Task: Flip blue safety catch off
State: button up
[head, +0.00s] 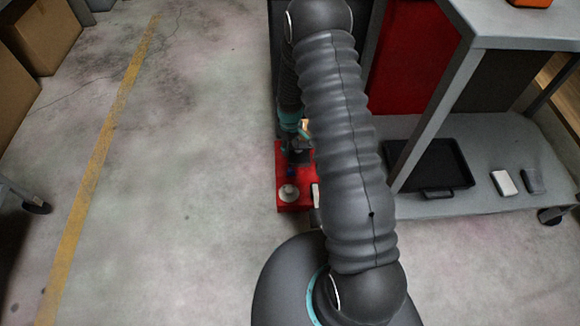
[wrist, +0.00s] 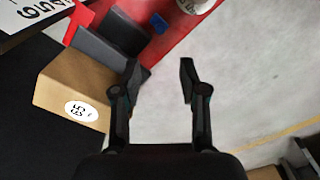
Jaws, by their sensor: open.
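A small blue piece, seemingly the safety catch (wrist: 159,23), sits on a red surface (wrist: 181,33) at the top of the wrist view. In the head view a blue spot (head: 290,172) shows on the red stand (head: 295,206), just below my gripper (head: 299,152). In the wrist view my gripper (wrist: 159,72) is open and empty, its fingers apart over pale floor. The blue piece lies beyond the fingertips, apart from them. Whether the catch is flipped on or off is too small to tell.
Beside the catch are a white round part (wrist: 194,4), dark grey plates (wrist: 105,48) and a brown block (wrist: 78,92) with a numbered label. A grey shelf unit (head: 480,200) holding a black tray (head: 432,166) stands right.

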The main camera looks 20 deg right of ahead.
aim_at(290, 169)
notch_tip(290, 169, down, 13)
jog(key=shift+r, duration=0.1)
dwell(0.3)
grip_shut()
